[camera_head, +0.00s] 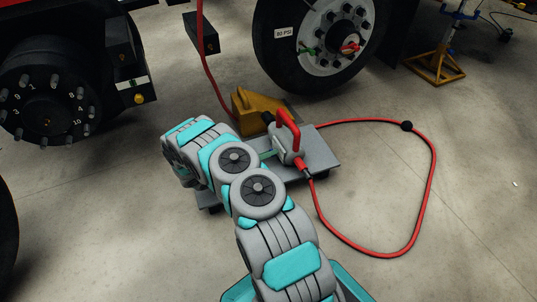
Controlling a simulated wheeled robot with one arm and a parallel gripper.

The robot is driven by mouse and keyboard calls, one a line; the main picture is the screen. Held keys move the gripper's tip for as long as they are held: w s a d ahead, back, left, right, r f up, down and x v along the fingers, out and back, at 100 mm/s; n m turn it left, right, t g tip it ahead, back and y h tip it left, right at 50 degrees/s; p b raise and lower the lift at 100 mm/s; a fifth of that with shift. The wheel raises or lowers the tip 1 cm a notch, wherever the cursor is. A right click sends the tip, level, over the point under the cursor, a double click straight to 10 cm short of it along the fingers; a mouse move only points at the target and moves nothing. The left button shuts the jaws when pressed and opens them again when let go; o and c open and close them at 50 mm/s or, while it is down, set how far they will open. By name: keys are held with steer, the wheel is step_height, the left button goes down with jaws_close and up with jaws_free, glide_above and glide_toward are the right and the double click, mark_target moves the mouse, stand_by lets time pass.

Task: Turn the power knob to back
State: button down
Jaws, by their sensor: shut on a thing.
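A power tool (287,150) with a grey body and a red loop handle (290,128) rests on a low grey wheeled cart (322,148). A red hose runs from the tool's near end. I cannot make out the power knob; it is too small or hidden. My grey and teal arm rises from the bottom and bends to the left over the cart's left part.
The red hose (432,170) loops over the floor at the right. A yellow stand (434,68) is at the back right.

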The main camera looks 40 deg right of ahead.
steer(key=shift+w+n+g, duration=0.1)
steer(key=shift+n+g, duration=0.2)
steer(key=shift+n, duration=1.1)
steer(key=shift+c, duration=2.4)
jaws_free()
steer(key=shift+w+a+r+p, duration=0.2)
steer(key=shift+a, duration=1.05)
steer(key=shift+w+a+r+p, duration=0.15)
steer(key=shift+a+p, duration=0.05)
steer(key=shift+a, duration=1.1)
steer(key=shift+w+a+r+p, duration=0.2)
steer(key=shift+a, duration=1.05)
